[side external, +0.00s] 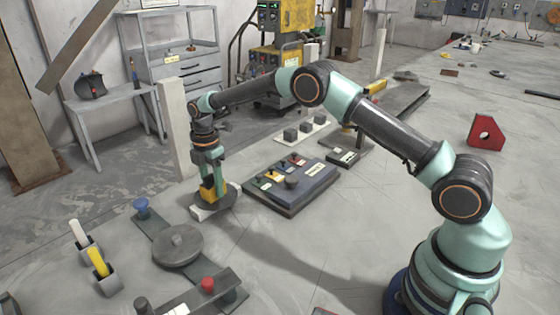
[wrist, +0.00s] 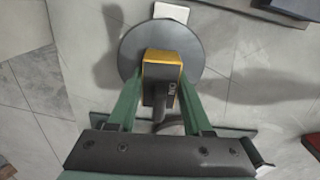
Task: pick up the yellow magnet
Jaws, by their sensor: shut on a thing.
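The yellow magnet (side external: 207,191) is a small upright block with dark parts. It is at the left of the middle in the side view, over a dark round disc (side external: 222,199). My gripper (side external: 212,178) points down and is shut on the magnet. In the wrist view the magnet (wrist: 160,64) sits between my two green fingers (wrist: 160,88), with the dark disc (wrist: 137,46) below it. I cannot tell whether the magnet touches the disc or whether the disc rests on the floor. The fingers hide the magnet's sides.
A white piece (side external: 201,214) lies beside the disc. A dark tray (side external: 300,194) with coloured parts stands to the right. A grey round plate (side external: 178,246), a blue knob (side external: 141,206) and a red knob (side external: 207,284) are in front. A red block (side external: 487,132) is far right. The floor right of centre is clear.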

